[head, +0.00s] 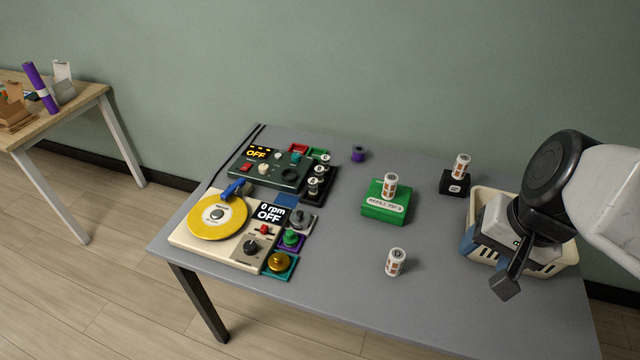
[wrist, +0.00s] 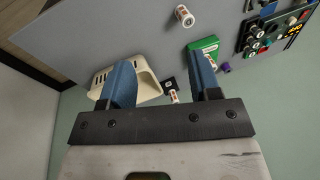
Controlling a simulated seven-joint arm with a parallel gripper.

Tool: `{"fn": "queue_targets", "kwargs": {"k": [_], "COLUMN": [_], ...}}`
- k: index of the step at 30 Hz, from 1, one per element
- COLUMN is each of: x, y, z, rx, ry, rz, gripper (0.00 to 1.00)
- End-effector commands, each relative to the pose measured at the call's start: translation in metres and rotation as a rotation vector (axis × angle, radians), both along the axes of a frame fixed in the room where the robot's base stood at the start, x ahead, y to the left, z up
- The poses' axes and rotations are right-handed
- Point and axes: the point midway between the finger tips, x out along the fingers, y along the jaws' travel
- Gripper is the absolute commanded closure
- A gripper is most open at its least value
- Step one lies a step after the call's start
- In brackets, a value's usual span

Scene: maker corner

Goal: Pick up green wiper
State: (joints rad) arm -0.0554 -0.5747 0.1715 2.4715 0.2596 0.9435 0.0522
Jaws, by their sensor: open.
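A small green knob-like piece (head: 291,238) sits on a purple square base, between a grey one and a gold one, beside the yellow-disc machine. It is the likeliest green wiper, but it is too small to be sure. My gripper (head: 470,243) is over the cream basket at the right of the table, far from that piece. In the wrist view my gripper (wrist: 160,75) has its two blue fingers wide apart with nothing held between them. I cannot make out the green piece in the wrist view.
The cream basket (wrist: 146,86) lies beneath my fingers. A green box (head: 384,203) with a white cylinder on it stands mid-table. Another cylinder (head: 396,262) stands in front, and a black block (head: 455,183) carries a third. The front middle of the grey table is mostly clear.

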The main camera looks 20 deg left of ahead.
Motion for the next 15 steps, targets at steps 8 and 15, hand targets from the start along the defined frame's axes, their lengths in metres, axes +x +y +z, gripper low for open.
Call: {"fn": "queue_targets", "kwargs": {"k": [8,15], "x": [0.032,0.058], "y": [0.079,0.144], "z": [-0.036,-0.066], "rx": [0.284,0.495], "ry": [0.182,0.352], "rz": [-0.145,-0.307], "gripper": [0.43,0.43]}}
